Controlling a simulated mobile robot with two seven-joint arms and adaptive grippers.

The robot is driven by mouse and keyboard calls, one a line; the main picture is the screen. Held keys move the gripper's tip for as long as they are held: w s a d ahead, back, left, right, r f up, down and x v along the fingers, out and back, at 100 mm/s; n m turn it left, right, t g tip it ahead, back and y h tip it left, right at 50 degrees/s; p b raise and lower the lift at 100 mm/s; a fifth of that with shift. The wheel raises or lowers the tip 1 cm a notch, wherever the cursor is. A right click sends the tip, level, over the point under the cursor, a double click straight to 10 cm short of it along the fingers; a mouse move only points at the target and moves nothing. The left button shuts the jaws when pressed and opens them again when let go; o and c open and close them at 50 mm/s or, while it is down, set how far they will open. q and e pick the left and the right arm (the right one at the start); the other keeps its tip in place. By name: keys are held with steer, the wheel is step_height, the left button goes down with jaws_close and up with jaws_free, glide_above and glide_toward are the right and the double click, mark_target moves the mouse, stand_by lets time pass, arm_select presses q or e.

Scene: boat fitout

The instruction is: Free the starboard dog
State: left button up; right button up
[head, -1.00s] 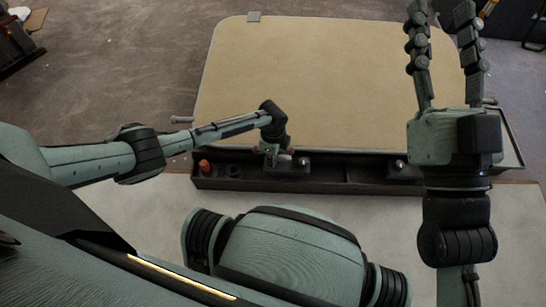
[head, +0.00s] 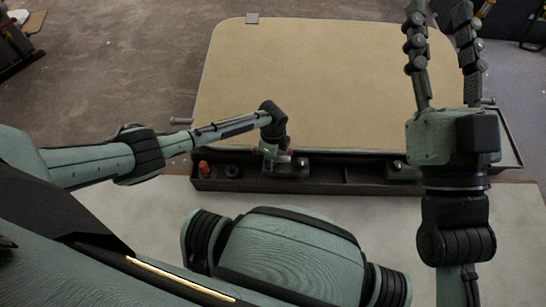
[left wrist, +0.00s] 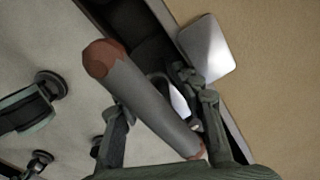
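A dark tray (head: 320,186) along the near edge of a tan panel (head: 320,80) holds two dark fittings with pale knobs, one left of centre (head: 301,165) and one at right (head: 399,168). I cannot tell which is the starboard dog. My left gripper (head: 272,150) points down over the tray beside the left fitting. In the left wrist view, a grey bar (left wrist: 150,100) with red-brown ends crosses between its fingers (left wrist: 160,115). Whether they clamp it is unclear. My right gripper (head: 442,25) is open, empty and raised, its fingers pointing away over the panel's right side.
A reddish-orange peg (head: 205,167) and a dark round piece (head: 232,171) sit at the tray's left end. A grey peg (head: 181,121) sticks out left of the panel. A pale flat plate (left wrist: 207,48) shows in the left wrist view. The pale surface (head: 140,205) in front is mostly clear.

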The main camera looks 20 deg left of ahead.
arm_select(q)
steer(key=shift+a, duration=0.15)
steer(key=shift+r, duration=4)
